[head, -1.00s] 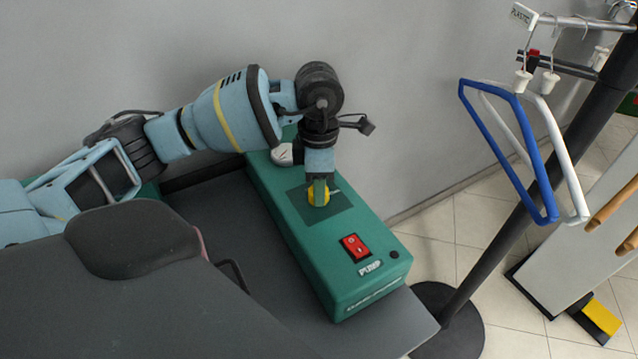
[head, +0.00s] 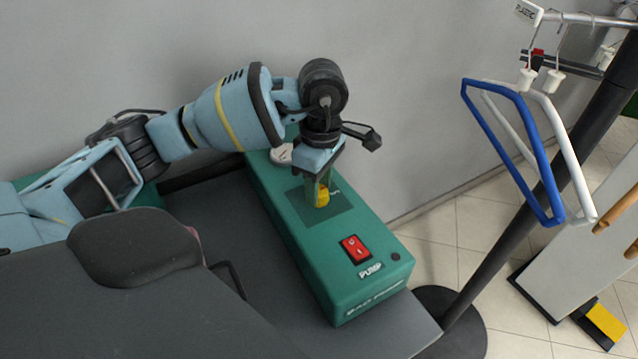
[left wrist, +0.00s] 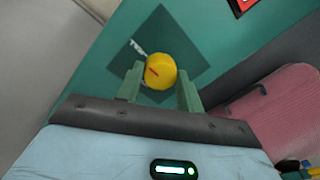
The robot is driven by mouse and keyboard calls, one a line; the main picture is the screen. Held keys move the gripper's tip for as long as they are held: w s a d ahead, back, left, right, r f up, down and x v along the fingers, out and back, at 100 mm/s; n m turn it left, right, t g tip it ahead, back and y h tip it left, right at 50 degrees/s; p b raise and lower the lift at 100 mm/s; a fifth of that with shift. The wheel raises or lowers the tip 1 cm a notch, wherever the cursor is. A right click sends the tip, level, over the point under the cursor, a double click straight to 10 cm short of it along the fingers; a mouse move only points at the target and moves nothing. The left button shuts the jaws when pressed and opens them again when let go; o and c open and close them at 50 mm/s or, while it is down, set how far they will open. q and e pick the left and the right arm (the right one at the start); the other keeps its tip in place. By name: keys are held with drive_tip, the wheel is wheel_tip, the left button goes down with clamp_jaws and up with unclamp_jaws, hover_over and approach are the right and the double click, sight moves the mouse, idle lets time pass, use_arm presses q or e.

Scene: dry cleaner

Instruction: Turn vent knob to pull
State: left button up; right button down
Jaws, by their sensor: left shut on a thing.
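The yellow vent knob (head: 323,198) sits on a dark square panel on top of the green pump box (head: 350,285). My left gripper (head: 318,190) points down at the knob from above, shut on it, one finger on each side. In the left wrist view the round yellow knob (left wrist: 160,71) shows a red mark, and the gripper's fingers (left wrist: 158,90) stand at its left and right sides. My right gripper is not in view.
A red switch (head: 356,249) and a PUMP label are on the box's near end. A rack with blue (head: 540,150) and white hangers stands to the right. The wall is close behind the box. A pink object (left wrist: 285,115) lies beside the box in the wrist view.

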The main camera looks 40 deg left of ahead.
sight(320, 188)
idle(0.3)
use_arm(q)
drive_tip(key=o, duration=1)
drive_tip(key=shift+w+r, duration=0.15)
drive_tip(key=shift+r, duration=1.8)
drive_tip(key=shift+w+r, duration=0.1)
drive_tip(key=shift+r, duration=1.85)
